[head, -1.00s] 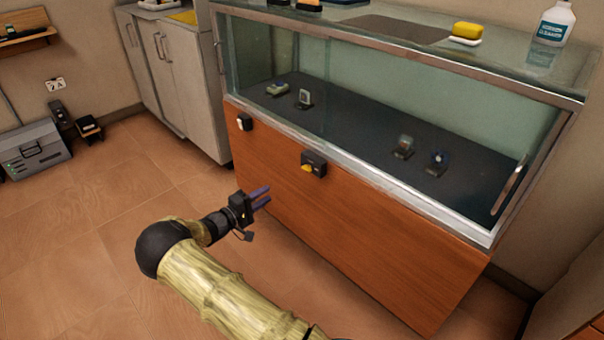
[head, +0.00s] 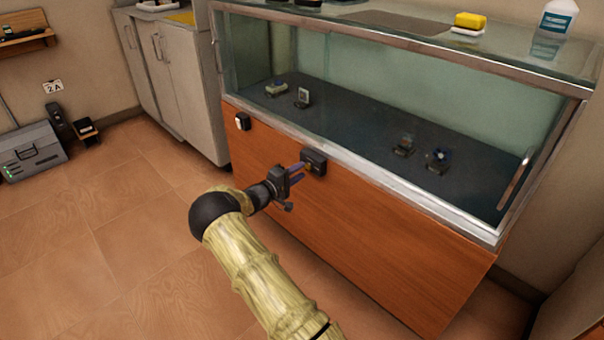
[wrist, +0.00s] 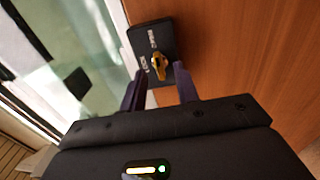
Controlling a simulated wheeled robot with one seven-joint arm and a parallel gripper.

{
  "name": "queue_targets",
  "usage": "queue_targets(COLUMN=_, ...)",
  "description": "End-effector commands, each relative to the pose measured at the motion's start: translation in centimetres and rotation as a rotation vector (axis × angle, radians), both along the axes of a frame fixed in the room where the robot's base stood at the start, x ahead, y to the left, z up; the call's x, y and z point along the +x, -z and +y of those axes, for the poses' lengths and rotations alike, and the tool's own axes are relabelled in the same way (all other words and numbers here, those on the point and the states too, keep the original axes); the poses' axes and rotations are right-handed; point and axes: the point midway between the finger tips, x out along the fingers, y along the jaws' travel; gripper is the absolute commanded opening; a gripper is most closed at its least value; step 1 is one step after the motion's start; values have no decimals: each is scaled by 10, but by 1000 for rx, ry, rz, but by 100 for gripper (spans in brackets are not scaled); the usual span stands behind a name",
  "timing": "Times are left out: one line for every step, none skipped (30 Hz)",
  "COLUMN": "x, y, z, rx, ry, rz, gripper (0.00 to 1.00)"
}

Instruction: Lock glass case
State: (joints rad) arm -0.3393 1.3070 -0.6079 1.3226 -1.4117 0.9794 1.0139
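The glass case (head: 440,95) has a metal frame and stands on a wooden base (head: 370,225). A black lock box (head: 316,160) is fixed to the wooden front just under the glass. In the wrist view the lock box (wrist: 143,37) carries a yellow knob (wrist: 158,66) and small white lettering I cannot read. My gripper (head: 300,172) is at the lock box, its purple fingers pointing at it. In the wrist view the fingers (wrist: 158,88) are apart, with the knob just beyond and between their tips. I cannot tell whether they touch it.
Several small items stand inside the case. A yellow sponge (head: 470,20) and a white bottle (head: 558,18) are on top. Grey cabinets (head: 175,75) stand left; the floor (head: 120,220) before them is clear.

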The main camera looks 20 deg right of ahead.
Motion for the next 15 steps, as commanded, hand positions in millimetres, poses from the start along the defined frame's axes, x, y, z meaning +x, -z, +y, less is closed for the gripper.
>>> queue_targets(x=2, y=2, z=-7, rx=2, ry=1, rz=-2, gripper=31)
queue_targets(x=3, y=2, z=-10, rx=1, ry=1, rz=-1, gripper=31)
queue_targets(x=5, y=1, z=-14, rx=1, ry=1, rz=-1, gripper=31)
queue_targets(x=5, y=1, z=-15, rx=1, ry=1, rz=-1, gripper=31)
queue_targets(x=6, y=1, z=-17, rx=1, ry=0, rz=-1, gripper=31)
queue_targets(x=7, y=1, z=-18, rx=1, ry=0, rz=0, gripper=31)
queue_targets(x=7, y=0, z=-19, rx=1, ry=0, rz=0, gripper=31)
queue_targets(x=7, y=0, z=-19, rx=1, ry=-1, rz=0, gripper=31)
queue_targets(x=7, y=0, z=-19, rx=1, ry=-1, rz=0, gripper=31)
queue_targets(x=7, y=0, z=-19, rx=1, ry=-1, rz=0, gripper=31)
queue_targets(x=7, y=0, z=-19, rx=1, ry=-1, rz=0, gripper=31)
queue_targets(x=7, y=0, z=-19, rx=1, ry=0, rz=1, gripper=31)
queue_targets(x=7, y=0, z=-19, rx=1, ry=0, rz=1, gripper=31)
queue_targets(x=7, y=0, z=-19, rx=1, ry=0, rz=0, gripper=31)
queue_targets(x=7, y=0, z=-19, rx=1, ry=0, rz=1, gripper=25)
